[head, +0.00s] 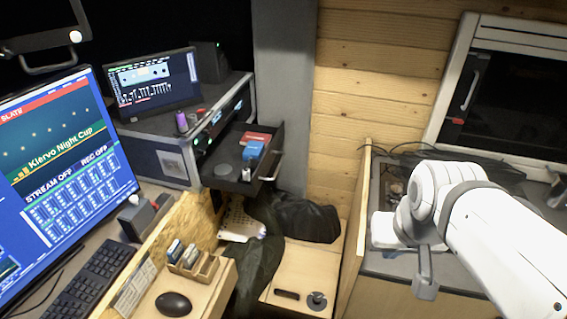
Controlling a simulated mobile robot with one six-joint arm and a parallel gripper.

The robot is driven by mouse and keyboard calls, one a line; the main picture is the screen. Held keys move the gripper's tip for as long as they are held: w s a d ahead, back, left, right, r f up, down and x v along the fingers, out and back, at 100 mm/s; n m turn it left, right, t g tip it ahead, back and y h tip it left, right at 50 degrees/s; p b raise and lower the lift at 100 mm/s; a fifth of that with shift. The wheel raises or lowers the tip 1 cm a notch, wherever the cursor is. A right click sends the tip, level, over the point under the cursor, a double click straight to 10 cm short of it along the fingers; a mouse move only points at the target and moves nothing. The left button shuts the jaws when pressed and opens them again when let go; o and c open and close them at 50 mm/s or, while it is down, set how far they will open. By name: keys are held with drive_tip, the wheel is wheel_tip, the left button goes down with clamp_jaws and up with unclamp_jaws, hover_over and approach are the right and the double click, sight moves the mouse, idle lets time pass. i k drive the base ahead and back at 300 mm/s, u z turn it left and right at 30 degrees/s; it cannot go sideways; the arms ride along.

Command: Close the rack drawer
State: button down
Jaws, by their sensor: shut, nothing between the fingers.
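The rack drawer (221,184) is a dark, open-topped drawer pulled out from the front of the black and silver rack case (181,151), left of centre in the head view. Its light handle (271,166) is on the front face, turned to the right. Inside lie a red item (255,137), a blue item (252,150) and a round grey item (224,171). My gripper (425,289) points down at the end of my white arm, on the right side over the grey worktop. It is shut and empty, well apart from the drawer.
A wooden partition (353,240) stands between my gripper and the drawer side. Dark bags or cloth (305,219) lie below the drawer on a wooden box (305,270). A monitor (65,170), keyboard (85,285) and mouse (173,304) are on the left desk.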

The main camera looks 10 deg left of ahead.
sight(226, 148)
drive_tip(key=z, duration=0.15)
drive_tip(key=k, duration=1)
drive_tip(key=u, duration=0.5)
drive_tip(key=i, duration=1)
drive_tip(key=u, duration=0.05)
